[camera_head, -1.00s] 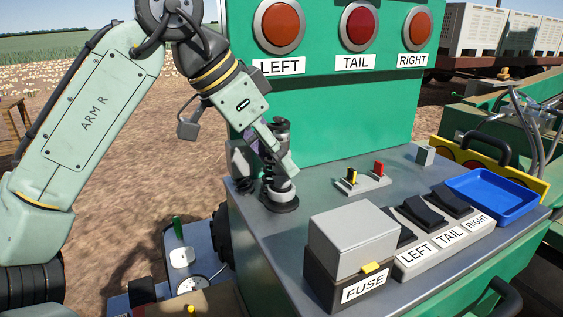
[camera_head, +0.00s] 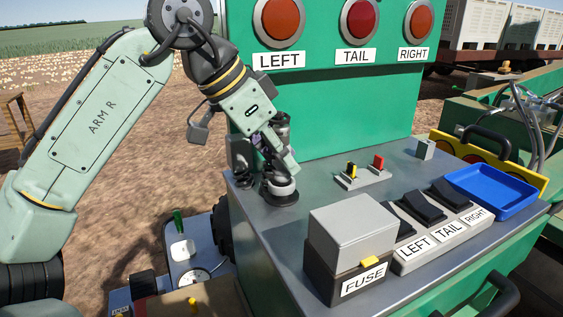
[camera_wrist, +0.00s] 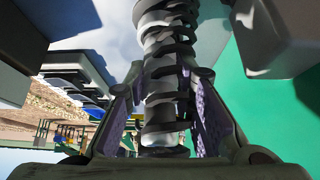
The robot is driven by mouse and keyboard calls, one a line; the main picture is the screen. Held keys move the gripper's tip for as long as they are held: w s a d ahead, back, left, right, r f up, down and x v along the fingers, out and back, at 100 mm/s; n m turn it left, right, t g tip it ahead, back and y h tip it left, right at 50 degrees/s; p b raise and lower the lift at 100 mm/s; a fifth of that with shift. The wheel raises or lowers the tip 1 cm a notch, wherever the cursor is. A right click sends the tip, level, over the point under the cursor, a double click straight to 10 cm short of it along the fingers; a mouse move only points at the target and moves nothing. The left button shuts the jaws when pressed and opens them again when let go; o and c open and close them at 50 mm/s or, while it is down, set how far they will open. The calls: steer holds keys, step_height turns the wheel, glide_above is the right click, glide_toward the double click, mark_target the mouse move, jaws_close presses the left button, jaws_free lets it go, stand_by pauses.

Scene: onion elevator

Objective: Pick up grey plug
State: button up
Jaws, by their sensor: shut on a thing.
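The grey plug (camera_head: 281,186), as far as I can tell, is the upright grey piece with black ribs at the left rear of the console. Its lower part stands in a round black base on the metal top. In the wrist view the ribbed grey and black piece (camera_wrist: 160,100) stands between my two fingers. My gripper (camera_head: 277,160) reaches down from the upper left and is shut on it. The fingers hide part of it in the head view. I cannot tell whether it is lifted at all.
The console top (camera_head: 322,195) carries small yellow and red levers (camera_head: 364,170), a grey block (camera_head: 425,149), a FUSE box (camera_head: 350,240), black rocker switches (camera_head: 424,207) and a blue tray (camera_head: 491,190). A green panel (camera_head: 330,105) with red buttons rises behind.

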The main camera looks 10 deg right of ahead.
mark_target(280, 125)
jaws_close()
step_height(280, 125, up, 7)
steer(key=shift+a+r+b, duration=0.1)
steer(key=shift+a+b, duration=0.05)
steer(key=shift+b, duration=0.5)
steer(key=s+a, duration=0.1)
steer(key=a, duration=0.7)
steer(key=s+a+b, duration=0.1)
steer(key=s+a, duration=0.1)
steer(key=a, duration=0.7)
steer(key=shift+s+a, duration=0.2)
steer(key=shift+s, duration=0.05)
steer(key=shift+s, duration=0.1)
